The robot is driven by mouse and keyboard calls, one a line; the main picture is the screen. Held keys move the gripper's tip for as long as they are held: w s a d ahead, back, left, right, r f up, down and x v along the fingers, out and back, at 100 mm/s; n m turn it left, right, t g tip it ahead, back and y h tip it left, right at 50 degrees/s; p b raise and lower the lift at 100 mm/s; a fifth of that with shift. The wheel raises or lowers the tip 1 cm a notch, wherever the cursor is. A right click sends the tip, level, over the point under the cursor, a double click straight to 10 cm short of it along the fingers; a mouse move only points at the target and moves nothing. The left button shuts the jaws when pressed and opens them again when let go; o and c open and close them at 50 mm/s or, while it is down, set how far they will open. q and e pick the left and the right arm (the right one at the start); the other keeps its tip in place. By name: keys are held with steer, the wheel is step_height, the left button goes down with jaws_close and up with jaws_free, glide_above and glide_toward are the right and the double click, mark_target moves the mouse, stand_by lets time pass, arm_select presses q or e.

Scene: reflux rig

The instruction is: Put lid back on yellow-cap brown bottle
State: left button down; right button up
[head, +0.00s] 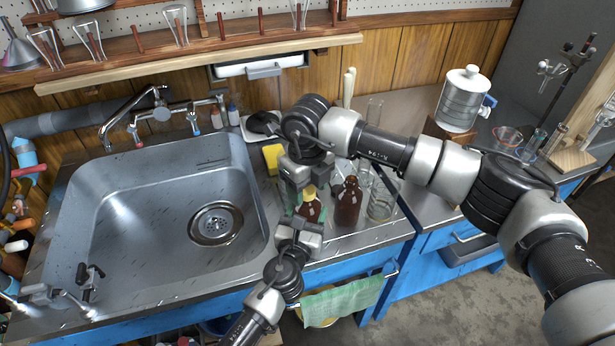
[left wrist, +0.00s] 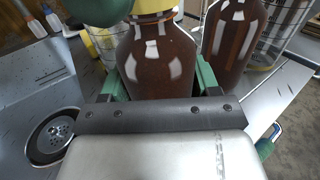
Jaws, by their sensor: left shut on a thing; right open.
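The yellow-cap brown bottle (head: 309,210) stands upright at the counter's front, right of the sink. My left gripper (head: 306,217) is shut on its body, with a green finger on each side in the left wrist view. The yellow lid (head: 309,191) is at the top of the bottle's neck; it also shows at the top edge of the left wrist view (left wrist: 153,7). Whether it is seated cannot be told. My right gripper (head: 302,190) is open, pointing down at the lid from above. Its fingers partly hide the lid; a green part of it shows in the left wrist view.
A second brown bottle (head: 348,204), without a cap, stands close on the right, with glass beakers (head: 381,205) beyond it. The sink (head: 150,225) is on the left. A yellow sponge (head: 272,158) lies behind. A green towel (head: 343,302) hangs at the counter front.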

steer(key=c, duration=0.9)
steer(key=shift+c, duration=0.2)
steer(key=o, duration=1.1)
step_height(320, 180, up, 12)
steer(key=shift+f, duration=0.1)
arm_select(q)
steer(key=shift+c, duration=0.8)
jaws_free()
